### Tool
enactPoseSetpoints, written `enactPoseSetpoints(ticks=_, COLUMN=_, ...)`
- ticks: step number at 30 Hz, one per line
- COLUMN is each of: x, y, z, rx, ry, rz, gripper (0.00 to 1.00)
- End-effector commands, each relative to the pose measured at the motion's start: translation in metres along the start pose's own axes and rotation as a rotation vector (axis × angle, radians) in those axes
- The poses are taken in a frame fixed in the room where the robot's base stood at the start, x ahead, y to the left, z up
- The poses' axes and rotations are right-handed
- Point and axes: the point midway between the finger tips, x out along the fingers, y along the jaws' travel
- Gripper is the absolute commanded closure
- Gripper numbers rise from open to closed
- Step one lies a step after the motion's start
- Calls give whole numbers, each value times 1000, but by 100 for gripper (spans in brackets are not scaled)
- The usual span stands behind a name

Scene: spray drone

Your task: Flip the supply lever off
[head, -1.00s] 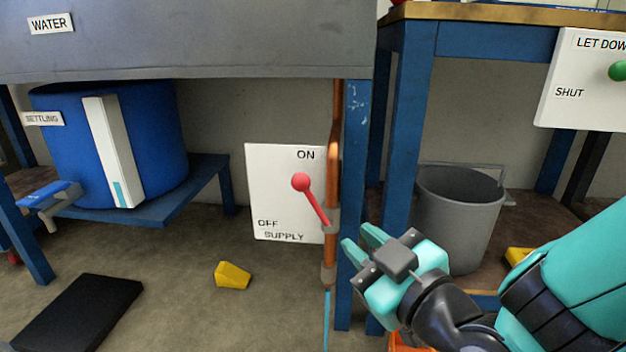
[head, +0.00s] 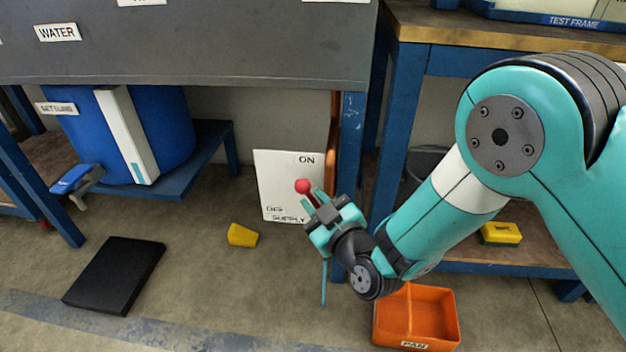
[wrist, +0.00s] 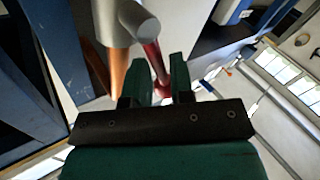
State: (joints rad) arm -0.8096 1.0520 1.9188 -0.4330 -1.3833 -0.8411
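The supply lever has a red knob (head: 303,186) and stands in front of a white panel (head: 275,175) marked ON at the top and OFF and SUPPLY at the bottom. The knob is below the ON mark, in the panel's upper half. My gripper (head: 312,195) is at the lever, its fingertips just below and right of the knob. In the wrist view the two green fingers (wrist: 160,78) are apart, with the red lever rod (wrist: 153,55) showing between them. Contact cannot be told. The lever's lower part is hidden behind my gripper in the head view.
A copper pipe (head: 332,160) and a blue post (head: 350,140) stand right of the panel. A grey tank (head: 190,50) overhangs it. A yellow block (head: 242,235), a black slab (head: 115,275) and an orange pan (head: 440,300) are on the floor.

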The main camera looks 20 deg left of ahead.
Motion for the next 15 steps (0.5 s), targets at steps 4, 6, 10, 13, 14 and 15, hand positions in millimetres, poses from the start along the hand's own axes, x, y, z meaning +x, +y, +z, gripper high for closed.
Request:
enactPoseSetpoints(ticks=4, x=7, y=2, z=-4, rx=-1, ry=-1, rz=-1, gripper=78)
enactPoseSetpoints(ticks=6, x=9, y=1, z=-3, rx=-1, ry=-1, rz=-1, gripper=78)
enactPoseSetpoints(ticks=10, x=11, y=0, z=-1, rx=-1, ry=0, rz=0, gripper=78)
enactPoseSetpoints(ticks=13, x=12, y=-1, z=0, rx=-1, ry=0, rz=-1, gripper=78)
enactPoseSetpoints(ticks=14, x=12, y=-1, z=1, rx=-1, ry=0, rz=-1, gripper=78)
enactPoseSetpoints(ticks=15, x=12, y=-1, z=1, rx=-1, ry=0, rz=-1, gripper=78)
